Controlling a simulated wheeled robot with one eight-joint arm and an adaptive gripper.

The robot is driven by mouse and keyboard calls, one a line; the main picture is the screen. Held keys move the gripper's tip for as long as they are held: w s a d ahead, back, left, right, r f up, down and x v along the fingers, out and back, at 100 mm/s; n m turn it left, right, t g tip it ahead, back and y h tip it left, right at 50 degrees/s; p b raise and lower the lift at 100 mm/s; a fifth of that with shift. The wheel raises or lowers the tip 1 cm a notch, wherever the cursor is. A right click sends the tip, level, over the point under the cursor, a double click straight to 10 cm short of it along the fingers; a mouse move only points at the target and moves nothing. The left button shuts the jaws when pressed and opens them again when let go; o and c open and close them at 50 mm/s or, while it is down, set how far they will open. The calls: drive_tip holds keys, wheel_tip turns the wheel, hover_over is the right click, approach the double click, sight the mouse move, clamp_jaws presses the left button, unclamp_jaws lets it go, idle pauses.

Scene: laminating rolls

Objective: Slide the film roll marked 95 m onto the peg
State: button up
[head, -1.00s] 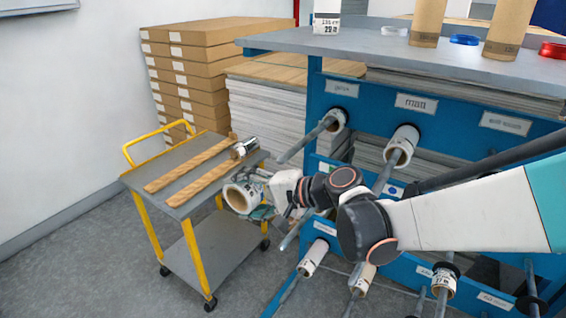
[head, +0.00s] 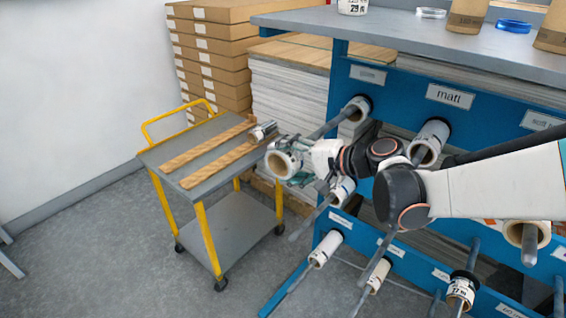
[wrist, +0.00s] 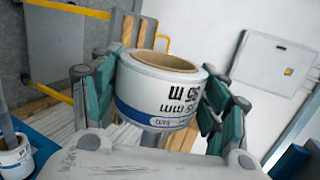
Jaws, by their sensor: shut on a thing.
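The film roll (wrist: 160,88), white with a blue band and a brown core, is in my gripper (wrist: 158,98). Its upside-down print appears to read 95 m. My gripper's teal fingers press it from both sides in the wrist view. In the head view the roll (head: 281,163) is in the air near the cart's right end, its open core facing the camera. I cannot tell which peg the task means.
The blue rack (head: 400,92) has several other pegs and rolls, including a roll under the matt label (head: 448,96). Stacked boxes (head: 212,60) stand behind.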

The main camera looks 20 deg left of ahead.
sight(351, 114)
drive_tip(key=w+d, duration=0.2)
drive_tip(key=w, duration=0.4)
drive_tip(key=w+d, duration=0.3)
drive_tip(key=w, duration=0.3)
drive_tip(key=w+d, duration=0.2)
drive_tip(key=w, duration=0.4)
drive_tip(key=shift+w+d, duration=0.3)
drive_tip(key=shift+w+d+p, duration=0.25)
drive_tip(key=shift+w+d, duration=0.6)
drive_tip(key=shift+w, duration=1.2)
drive_tip(key=shift+w+d+p, duration=0.25)
drive_tip(key=shift+w+d, duration=0.65)
drive_tip(key=shift+w, duration=1.2)
drive_tip(key=shift+w+d+p, duration=0.25)
drive_tip(key=shift+w+d, duration=0.6)
drive_tip(key=shift+w, duration=1.2)
drive_tip(key=o, duration=1.2)
drive_tip(key=shift+s, duration=0.1)
